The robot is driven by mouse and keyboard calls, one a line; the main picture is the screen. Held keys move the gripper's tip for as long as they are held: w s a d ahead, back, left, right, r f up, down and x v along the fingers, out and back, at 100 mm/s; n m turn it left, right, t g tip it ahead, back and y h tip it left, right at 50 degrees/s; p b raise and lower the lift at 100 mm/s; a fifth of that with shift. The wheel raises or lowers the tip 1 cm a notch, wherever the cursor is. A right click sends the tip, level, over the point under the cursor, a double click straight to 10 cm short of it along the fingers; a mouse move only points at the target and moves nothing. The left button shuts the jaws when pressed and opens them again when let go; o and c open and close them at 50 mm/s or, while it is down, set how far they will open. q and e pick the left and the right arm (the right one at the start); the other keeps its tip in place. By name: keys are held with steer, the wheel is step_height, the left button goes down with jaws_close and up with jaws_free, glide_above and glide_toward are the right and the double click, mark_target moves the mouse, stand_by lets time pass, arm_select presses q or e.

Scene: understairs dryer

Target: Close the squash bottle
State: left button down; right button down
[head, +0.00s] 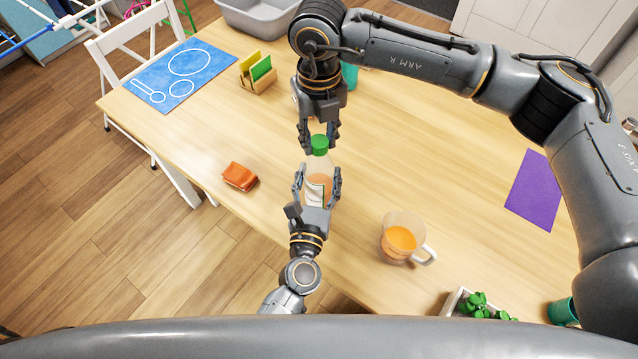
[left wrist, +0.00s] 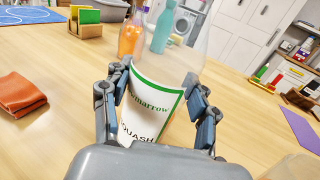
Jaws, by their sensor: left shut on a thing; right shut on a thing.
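The squash bottle (head: 316,172) stands upright on the table, clear with orange liquid and a white label. My left gripper (head: 318,184) is shut around its body, one finger on each side. The left wrist view shows the label of the bottle (left wrist: 150,105) between the fingers (left wrist: 158,108). My right gripper (head: 319,143) comes from above, its fingers on either side of the green cap (head: 319,144), shut on it. The cap is out of the left wrist view.
A glass mug (head: 402,238) of orange drink stands right of the bottle. A folded orange cloth (head: 240,176) lies left. A holder with sponges (head: 258,75), a blue mat (head: 178,77) and a purple mat (head: 535,190) lie further off. Orange (left wrist: 131,36) and teal (left wrist: 162,30) bottles stand behind.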

steer(key=m, duration=0.5)
steer(key=shift+m, duration=0.4)
steer(key=c, duration=0.9)
jaws_free()
step_height(320, 180, up, 12)
arm_select(q)
steer(key=shift+c, duration=1.6)
jaws_free()
